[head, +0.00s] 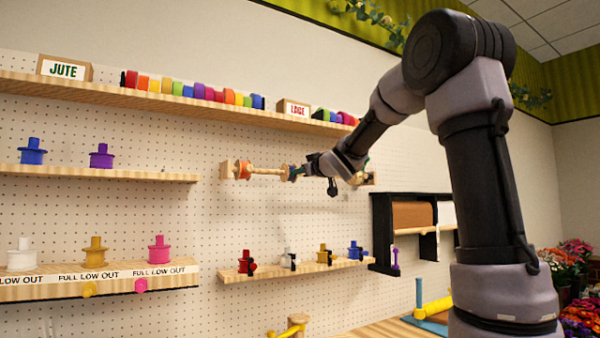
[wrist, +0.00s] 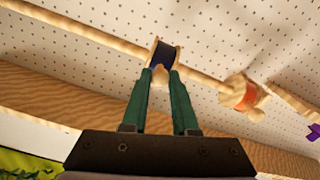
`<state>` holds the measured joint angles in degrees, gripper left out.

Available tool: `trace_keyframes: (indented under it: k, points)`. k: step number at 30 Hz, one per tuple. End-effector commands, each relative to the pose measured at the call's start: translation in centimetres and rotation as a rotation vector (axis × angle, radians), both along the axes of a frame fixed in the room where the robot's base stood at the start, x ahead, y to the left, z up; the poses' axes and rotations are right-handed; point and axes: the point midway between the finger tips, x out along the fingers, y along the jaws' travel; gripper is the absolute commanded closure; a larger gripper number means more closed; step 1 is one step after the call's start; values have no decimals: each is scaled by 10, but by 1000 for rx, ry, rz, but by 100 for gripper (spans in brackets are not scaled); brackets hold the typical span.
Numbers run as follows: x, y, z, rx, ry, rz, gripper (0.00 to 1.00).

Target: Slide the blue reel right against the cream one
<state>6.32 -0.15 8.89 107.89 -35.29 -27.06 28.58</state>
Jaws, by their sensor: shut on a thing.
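A wooden rod (head: 266,171) runs along the pegboard. The blue reel (wrist: 163,54), dark blue with pale flanges, is on this rod in the wrist view. My gripper (wrist: 161,72) has its two green fingers shut on the reel. In the head view the blue reel (head: 292,173) shows small at the tip of my arm, partly covered. An orange reel with pale flanges (wrist: 240,94) is on the rod to the right in the wrist view, apart from the blue one. It is at the rod's left end in the head view (head: 241,170). I cannot make out a cream reel on the rod.
An upper shelf (head: 150,103) holds several coloured rolls above the rod. A lower shelf (head: 300,268) with several small reels is below it. A dark rack (head: 383,235) stands to the right. Bare rod lies between the blue and orange reels.

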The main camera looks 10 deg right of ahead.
Motion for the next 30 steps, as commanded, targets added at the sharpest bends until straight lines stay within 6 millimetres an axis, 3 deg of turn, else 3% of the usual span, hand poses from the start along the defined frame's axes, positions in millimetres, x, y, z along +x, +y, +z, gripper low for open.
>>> trace_keyframes:
  k: [22,26,30]
  points:
    - [1,-2,-1,0,1,-1,100]
    - [4,-14,-1,-1,2,-4,100]
    - [13,-40,-1,0,1,-6,100]
